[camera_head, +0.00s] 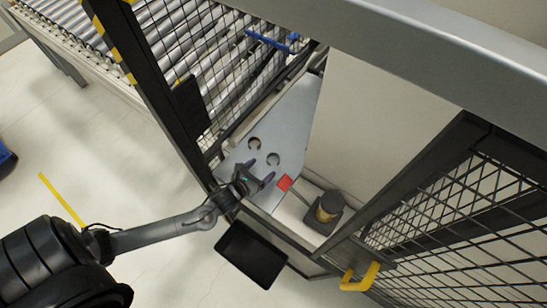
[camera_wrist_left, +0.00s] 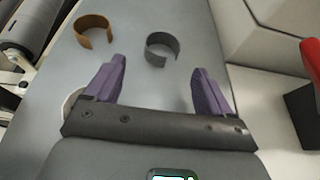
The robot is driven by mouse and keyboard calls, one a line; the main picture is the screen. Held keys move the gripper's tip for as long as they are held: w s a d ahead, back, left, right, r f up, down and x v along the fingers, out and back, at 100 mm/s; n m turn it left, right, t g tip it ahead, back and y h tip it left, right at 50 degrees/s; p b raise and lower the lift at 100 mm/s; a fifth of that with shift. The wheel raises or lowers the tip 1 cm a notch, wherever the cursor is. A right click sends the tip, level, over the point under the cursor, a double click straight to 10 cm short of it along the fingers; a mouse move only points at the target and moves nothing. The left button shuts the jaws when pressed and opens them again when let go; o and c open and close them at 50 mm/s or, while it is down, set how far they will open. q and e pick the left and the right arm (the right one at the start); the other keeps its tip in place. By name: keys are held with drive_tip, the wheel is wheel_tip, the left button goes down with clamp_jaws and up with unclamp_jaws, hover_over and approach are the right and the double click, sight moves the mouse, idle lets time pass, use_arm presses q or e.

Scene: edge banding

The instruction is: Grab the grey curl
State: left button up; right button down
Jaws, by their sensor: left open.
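The grey curl (camera_wrist_left: 163,38) is a C-shaped strip on the pale grey panel (camera_wrist_left: 205,25). In the left wrist view it lies ahead of my left gripper (camera_wrist_left: 161,88), in line with the gap between its two purple fingers. The fingers are apart and nothing is between them. In the head view the grey curl (camera_head: 273,156) lies just beyond the fingertips of my left gripper (camera_head: 259,171), not touching them. A brown curl (camera_wrist_left: 92,20) lies left of it in the left wrist view. My right gripper is not in view.
Black mesh fencing (camera_head: 235,90) and a thick grey beam (camera_head: 420,60) border the opening. A dark flat tray or screen (camera_head: 250,255) hangs in front.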

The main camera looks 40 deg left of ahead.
sight(276, 156)
use_arm(q)
drive_tip(key=x, duration=0.3)
drive_tip(key=r+x, duration=0.1)
drive_tip(key=shift+w+d+f+p, duration=0.1)
drive_tip(key=shift+w+f+p, duration=0.15)
drive_tip(key=shift+w, duration=0.3)
drive_tip(key=shift+w+f, duration=0.25)
drive_tip(key=shift+w, duration=0.25)
drive_tip(key=c, duration=1.1)
drive_tip(key=shift+r, duration=0.1)
